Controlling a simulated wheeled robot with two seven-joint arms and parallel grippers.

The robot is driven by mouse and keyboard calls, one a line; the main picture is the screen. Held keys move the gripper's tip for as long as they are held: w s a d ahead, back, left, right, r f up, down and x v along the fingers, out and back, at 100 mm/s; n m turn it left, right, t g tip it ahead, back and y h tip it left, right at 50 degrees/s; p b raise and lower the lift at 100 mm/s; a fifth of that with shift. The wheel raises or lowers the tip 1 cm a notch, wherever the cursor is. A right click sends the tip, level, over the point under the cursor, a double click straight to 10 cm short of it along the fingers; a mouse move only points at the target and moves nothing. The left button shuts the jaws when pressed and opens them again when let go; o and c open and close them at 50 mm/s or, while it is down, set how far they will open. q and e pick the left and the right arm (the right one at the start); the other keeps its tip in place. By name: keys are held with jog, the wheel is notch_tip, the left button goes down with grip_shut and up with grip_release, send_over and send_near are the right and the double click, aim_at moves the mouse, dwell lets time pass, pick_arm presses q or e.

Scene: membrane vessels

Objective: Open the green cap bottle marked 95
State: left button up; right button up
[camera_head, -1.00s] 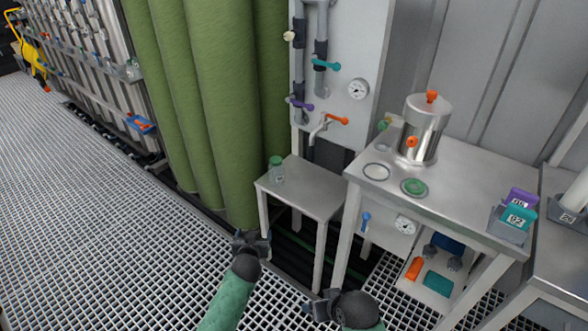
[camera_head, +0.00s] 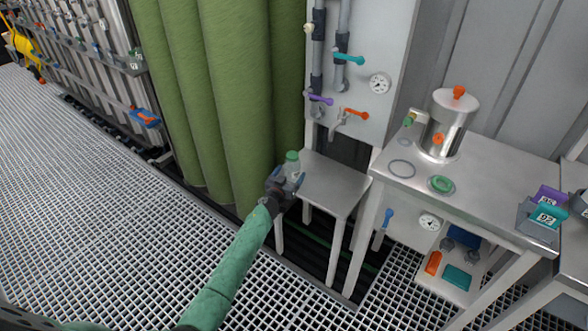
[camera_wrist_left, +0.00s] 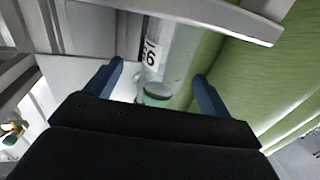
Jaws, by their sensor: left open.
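A clear bottle (camera_head: 293,169) with a green cap (camera_head: 292,156) stands on the small metal table (camera_head: 337,186), near its left corner. My left gripper (camera_head: 286,183) is at the bottle, covering its lower part. In the left wrist view the bottle (camera_wrist_left: 172,55) and its green cap (camera_wrist_left: 157,94) lie between the two blue fingers of my left gripper (camera_wrist_left: 157,70), which are apart. Its white label (camera_wrist_left: 151,54) shows only in part, turned round, so the full number cannot be read. My right gripper is out of view.
To the right, a higher metal table (camera_head: 478,183) holds a steel vessel (camera_head: 446,125), a ring (camera_head: 402,168), a green lid (camera_head: 441,184) and a holder with purple and teal pieces (camera_head: 540,218). A pipe panel (camera_head: 385,45) stands behind. Green membrane columns (camera_head: 225,100) rise close left.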

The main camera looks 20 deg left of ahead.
aim_at(293, 153)
pick_arm(q)
jog(key=w, duration=0.3)
jog(key=shift+w+a+b, duration=0.1)
jog(key=shift+w+b, duration=0.2)
jog(key=shift+w, duration=0.85)
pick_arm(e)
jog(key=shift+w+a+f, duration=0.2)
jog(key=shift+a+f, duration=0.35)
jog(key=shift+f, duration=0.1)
pick_arm(q)
jog(key=c, duration=1.1)
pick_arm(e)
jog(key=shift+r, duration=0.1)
pick_arm(q)
jog(key=shift+r, duration=0.1)
jog(key=shift+r, duration=0.3)
notch_tip(293, 153, up, 8)
jog(key=p, duration=0.4)
jog(key=shift+p, duration=0.3)
jog(key=shift+r, duration=0.6)
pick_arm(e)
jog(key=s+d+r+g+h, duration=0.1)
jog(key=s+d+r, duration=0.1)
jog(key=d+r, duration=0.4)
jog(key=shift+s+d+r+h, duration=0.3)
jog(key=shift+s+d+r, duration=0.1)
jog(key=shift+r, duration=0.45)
